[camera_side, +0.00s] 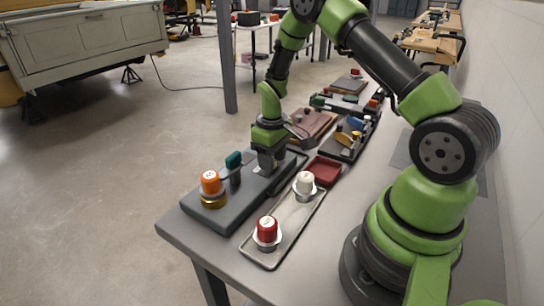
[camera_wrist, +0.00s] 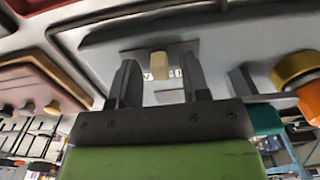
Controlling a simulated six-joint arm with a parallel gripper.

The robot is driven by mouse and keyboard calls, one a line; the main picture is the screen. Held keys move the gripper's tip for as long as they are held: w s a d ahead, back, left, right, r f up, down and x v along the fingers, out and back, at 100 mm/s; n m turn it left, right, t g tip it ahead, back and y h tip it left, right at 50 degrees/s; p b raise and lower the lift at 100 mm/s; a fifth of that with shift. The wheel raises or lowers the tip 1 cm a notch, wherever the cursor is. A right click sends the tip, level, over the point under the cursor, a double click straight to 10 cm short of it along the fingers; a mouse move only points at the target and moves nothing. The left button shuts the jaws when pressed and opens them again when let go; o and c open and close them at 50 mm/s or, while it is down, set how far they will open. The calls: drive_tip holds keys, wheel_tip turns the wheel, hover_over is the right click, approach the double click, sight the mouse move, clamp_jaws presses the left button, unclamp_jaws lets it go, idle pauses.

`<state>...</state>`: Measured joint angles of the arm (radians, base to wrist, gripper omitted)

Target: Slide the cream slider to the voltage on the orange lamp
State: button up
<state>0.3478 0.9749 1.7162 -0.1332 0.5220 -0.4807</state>
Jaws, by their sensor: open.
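The cream slider (camera_wrist: 158,65) shows in the wrist view as a small pale knob on a light scale strip with dark marks, partly hidden. My gripper (camera_wrist: 160,64) is open, with one dark finger on each side of the slider and a gap visible on both sides. In the side view my gripper (camera_side: 271,165) points down, low over the grey panel (camera_side: 222,217), and hides the slider. The orange lamp (camera_side: 210,182) stands on a brass base at the panel's near left end; it also shows in the wrist view (camera_wrist: 308,97). Its label is too small to read.
A green-topped lever (camera_side: 233,160) stands between the lamp and my gripper. A red dish (camera_side: 325,170) and several cluttered boards lie farther back.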

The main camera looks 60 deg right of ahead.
clamp_jaws()
drive_tip(key=shift+d, duration=1.55)
unclamp_jaws()
wheel_tip(320, 180, up, 10)
drive_tip(key=shift+r, duration=0.1)
